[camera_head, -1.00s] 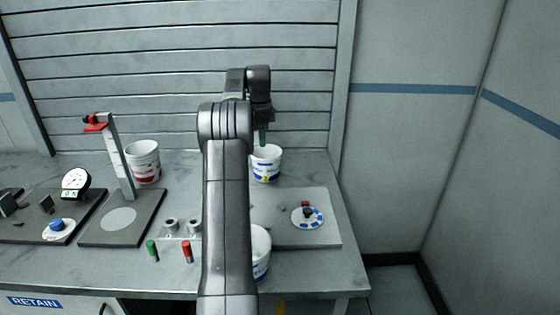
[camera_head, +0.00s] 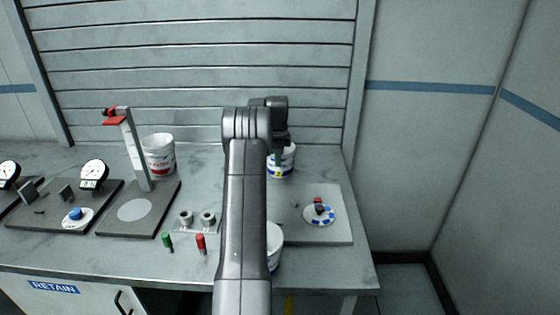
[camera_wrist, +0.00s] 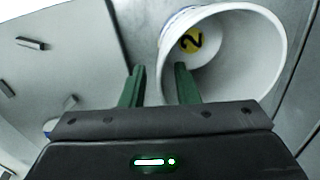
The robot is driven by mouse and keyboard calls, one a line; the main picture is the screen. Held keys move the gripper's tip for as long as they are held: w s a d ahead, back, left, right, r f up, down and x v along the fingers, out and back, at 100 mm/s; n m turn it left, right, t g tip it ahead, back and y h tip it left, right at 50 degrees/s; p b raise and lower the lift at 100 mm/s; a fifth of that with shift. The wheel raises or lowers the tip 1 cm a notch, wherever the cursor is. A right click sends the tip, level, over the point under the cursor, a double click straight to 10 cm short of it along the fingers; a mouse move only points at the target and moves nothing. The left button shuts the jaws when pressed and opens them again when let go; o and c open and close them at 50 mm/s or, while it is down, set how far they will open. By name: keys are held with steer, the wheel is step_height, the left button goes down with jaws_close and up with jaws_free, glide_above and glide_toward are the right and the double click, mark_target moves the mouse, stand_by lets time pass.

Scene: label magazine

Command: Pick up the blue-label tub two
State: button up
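A white tub with a blue label (camera_head: 282,171) stands at the back of the bench, partly hidden behind my gripper. In the wrist view its open mouth and pale wall (camera_wrist: 262,62) fill the upper right, with a yellow patch bearing a black 2. My gripper (camera_wrist: 160,75) has two green fingers spread apart. The right finger overlaps the tub's mouth and the left one is outside the rim, so the near wall appears between them. Contact cannot be told. A second white tub with blue marking (camera_head: 274,243) stands nearer, mostly hidden by my arm.
A red-label tub (camera_head: 160,153) stands at the back left beside a stand with a red top (camera_head: 130,140). A grey plate with a blue-dotted disc (camera_head: 319,214) lies at the right.

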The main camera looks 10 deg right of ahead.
steer(key=shift+w+f, duration=0.1)
steer(key=shift+f, duration=1.1)
jaws_close()
